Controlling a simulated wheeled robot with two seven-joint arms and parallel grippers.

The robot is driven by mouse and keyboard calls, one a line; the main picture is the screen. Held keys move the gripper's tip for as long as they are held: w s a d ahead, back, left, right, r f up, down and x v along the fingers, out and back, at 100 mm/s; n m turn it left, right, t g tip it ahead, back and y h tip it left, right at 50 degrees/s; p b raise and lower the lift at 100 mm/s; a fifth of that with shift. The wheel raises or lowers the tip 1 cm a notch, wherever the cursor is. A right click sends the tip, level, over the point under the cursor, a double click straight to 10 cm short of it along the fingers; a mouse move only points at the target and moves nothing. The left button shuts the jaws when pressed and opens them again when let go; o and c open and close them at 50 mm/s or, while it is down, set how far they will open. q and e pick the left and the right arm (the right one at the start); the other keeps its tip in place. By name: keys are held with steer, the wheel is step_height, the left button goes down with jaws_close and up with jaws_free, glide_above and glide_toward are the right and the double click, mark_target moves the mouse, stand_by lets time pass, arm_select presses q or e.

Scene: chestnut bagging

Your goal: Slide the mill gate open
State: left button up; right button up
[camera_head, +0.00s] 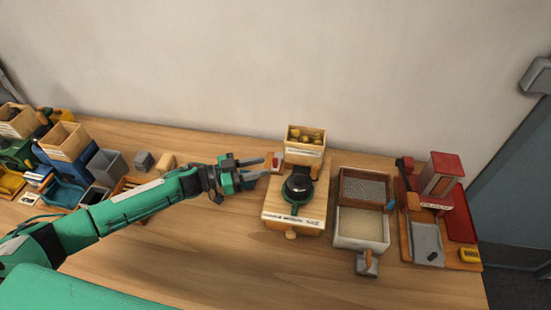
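The mill (295,205) is a wooden box with a dark round part on top, standing right of the middle of the table. A wooden hopper (306,146) with brownish-yellow pieces in it sits at the mill's back. A small red and pale tab (276,161) sticks out at the hopper's left side; it looks like the gate, but I cannot tell for sure. My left gripper (264,169) comes in from the left, its two dark fingers apart and empty. The fingertips are close to the tab and the mill's left side; contact cannot be told. My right gripper is not in view.
Right of the mill are a sieve box (364,187) and a pale tray (361,243). Farther right stands a red machine (440,180) on a wooden board. Bins and boxes (107,168) crowd the left. The table front (230,270) is clear; a wall is behind.

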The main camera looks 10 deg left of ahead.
mark_target(273, 164)
arm_select(q)
steer(key=shift+p+x, duration=0.65)
steer(key=shift+x, duration=2.15)
steer(key=shift+s, duration=0.1)
